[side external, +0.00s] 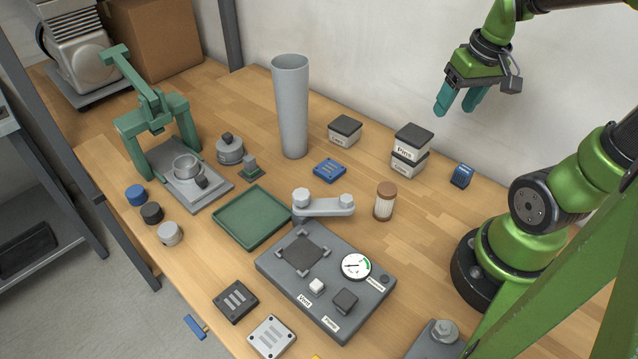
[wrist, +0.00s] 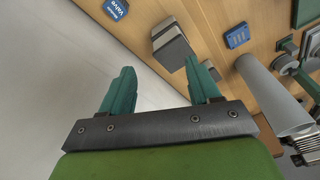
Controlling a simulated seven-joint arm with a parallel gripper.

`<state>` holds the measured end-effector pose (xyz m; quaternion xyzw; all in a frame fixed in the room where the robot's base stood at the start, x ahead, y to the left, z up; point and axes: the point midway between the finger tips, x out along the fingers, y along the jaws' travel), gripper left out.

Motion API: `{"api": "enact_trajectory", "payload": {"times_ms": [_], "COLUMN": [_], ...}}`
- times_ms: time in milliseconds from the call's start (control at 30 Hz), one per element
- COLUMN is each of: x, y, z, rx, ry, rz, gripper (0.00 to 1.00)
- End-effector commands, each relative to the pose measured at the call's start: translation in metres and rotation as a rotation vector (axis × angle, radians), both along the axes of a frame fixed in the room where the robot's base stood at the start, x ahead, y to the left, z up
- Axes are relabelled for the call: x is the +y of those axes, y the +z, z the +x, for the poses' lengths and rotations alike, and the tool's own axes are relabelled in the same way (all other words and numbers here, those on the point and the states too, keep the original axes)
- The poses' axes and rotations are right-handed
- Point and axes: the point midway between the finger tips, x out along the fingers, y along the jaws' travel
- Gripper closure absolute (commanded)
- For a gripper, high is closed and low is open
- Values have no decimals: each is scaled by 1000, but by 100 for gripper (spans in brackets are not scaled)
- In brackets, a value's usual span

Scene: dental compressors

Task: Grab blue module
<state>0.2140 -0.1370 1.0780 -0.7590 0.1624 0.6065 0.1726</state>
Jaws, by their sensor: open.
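The blue module (side external: 330,170) is a flat blue block with pale slots on top. It lies on the wooden table between the tall grey cylinder and the stacked small boxes. In the wrist view the blue module (wrist: 237,37) shows at the upper right, clear of the fingers. My gripper (side external: 456,106) is open and empty, high above the back right of the table, well to the right of the module. Its two teal fingers also show in the wrist view (wrist: 160,75), apart with nothing between them.
A second blue block (side external: 461,176), labelled Valve in the wrist view (wrist: 116,8), stands at the right. Near the module are a tall grey cylinder (side external: 291,110), small lidded boxes (side external: 408,150), a brown-capped jar (side external: 385,202) and a grey lever (side external: 323,205). A green tray (side external: 250,217) lies left.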

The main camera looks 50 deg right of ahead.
Motion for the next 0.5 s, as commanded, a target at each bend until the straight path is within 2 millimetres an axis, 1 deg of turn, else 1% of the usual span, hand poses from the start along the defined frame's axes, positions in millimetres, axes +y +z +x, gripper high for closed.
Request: {"api": "enact_trajectory", "payload": {"times_ms": [33, 100, 133, 233, 367, 467, 500], "x": [-21, -37, -41, -43, -41, -41, -41], "y": [-7, -11, -12, -10, -12, -23, -31], "z": [-14, -28, -33, -39, -42, -42, -42], "rx": [76, 148, 171, 209, 223, 224, 224], "ry": [35, 126, 167, 296, 379, 394, 393], "rz": [2, 3, 3, -2, -1, 0, 1], "gripper": [38, 38, 38, 38, 38, 38, 38]}}
